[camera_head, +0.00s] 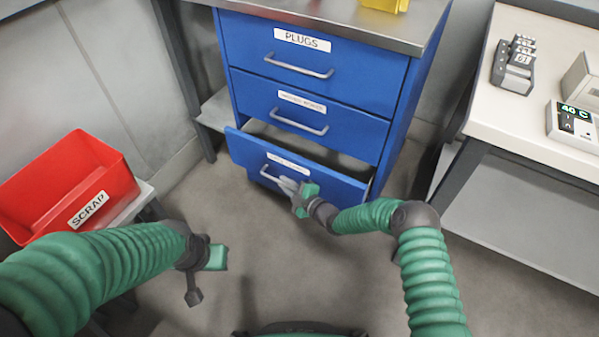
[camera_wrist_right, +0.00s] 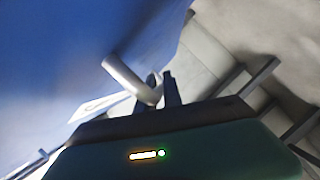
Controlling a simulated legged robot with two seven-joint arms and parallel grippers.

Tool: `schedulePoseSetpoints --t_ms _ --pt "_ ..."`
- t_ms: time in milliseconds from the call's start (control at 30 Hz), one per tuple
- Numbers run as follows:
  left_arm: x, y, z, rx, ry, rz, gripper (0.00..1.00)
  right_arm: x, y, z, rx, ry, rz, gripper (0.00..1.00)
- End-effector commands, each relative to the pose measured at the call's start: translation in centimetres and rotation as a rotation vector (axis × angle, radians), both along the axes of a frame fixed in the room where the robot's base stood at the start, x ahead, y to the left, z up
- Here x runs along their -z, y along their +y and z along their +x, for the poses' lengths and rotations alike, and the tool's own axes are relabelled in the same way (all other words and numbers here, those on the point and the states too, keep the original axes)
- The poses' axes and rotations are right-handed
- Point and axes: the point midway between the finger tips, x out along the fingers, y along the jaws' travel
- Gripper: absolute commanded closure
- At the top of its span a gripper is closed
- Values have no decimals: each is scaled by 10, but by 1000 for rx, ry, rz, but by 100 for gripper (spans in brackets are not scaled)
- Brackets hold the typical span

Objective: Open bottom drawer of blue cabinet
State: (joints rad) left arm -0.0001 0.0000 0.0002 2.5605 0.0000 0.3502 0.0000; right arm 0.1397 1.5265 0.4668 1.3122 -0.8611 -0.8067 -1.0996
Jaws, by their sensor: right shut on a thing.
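The blue cabinet (camera_head: 318,80) has three drawers with metal bar handles. Its bottom drawer (camera_head: 335,185) is pulled partly out, and a gap shows above its front. My right gripper (camera_head: 290,184) is at the bottom drawer's handle (camera_head: 268,174), shut on it near the handle's right part. In the right wrist view the handle (camera_wrist_right: 130,78) runs into the right gripper (camera_wrist_right: 162,92) between its dark fingers. My left gripper (camera_head: 208,275) hangs over the floor at lower left, away from the cabinet; its fingers are not clear enough to tell their opening.
A red SCRAP bin (camera_head: 75,180) stands on a stand at left. A light table (camera_head: 530,100) with devices is at right of the cabinet. The upper two drawers are closed. The floor (camera_head: 300,270) in front of the cabinet is clear.

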Motion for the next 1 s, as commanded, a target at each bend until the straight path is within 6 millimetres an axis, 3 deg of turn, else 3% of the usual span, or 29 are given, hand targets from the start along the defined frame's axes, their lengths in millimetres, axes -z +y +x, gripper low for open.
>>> schedulePoseSetpoints --t_ms 33,100,400,700,1000 --pt "-20 0 0 0 -1 0 100 -9 11 -13 -6 5 1 100" --pt "-34 0 0 0 -1 0 100 -10 21 -29 -6 5 0 100" --pt "-79 0 0 0 -1 0 100 -7 62 -101 -5 4 -1 100" --pt "-104 0 0 0 -1 0 100 -5 96 -160 -3 -1 0 100" --pt "-113 0 0 0 -1 0 100 -3 113 -189 0 -2 1 100"
